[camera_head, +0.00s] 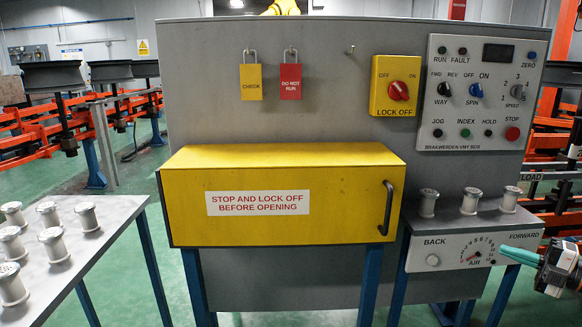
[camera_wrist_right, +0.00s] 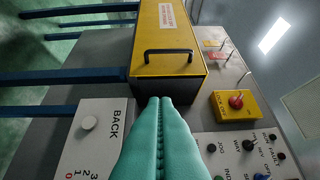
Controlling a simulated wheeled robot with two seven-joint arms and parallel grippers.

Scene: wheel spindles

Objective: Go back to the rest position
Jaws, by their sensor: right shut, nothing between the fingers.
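My right gripper (camera_head: 520,256) comes in at the right edge of the head view, with green fingers, in front of the air panel. In the right wrist view its green fingers (camera_wrist_right: 158,105) are shut together with nothing between them. They point toward the yellow cover (camera_wrist_right: 165,40), which has a dark handle. In the head view the yellow cover (camera_head: 280,225) is closed over the front of the grey machine (camera_head: 330,90). The right gripper appears apart from the things around it. My left gripper is in neither view.
A table (camera_head: 85,268) at left holds several metal spools. Three more spools (camera_head: 469,201) stand on the air box (camera_head: 470,240) at right. The control panel (camera_head: 482,90), yellow lock-off switch (camera_head: 396,87), yellow padlock (camera_head: 251,82) and red padlock (camera_head: 290,82) are on the machine.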

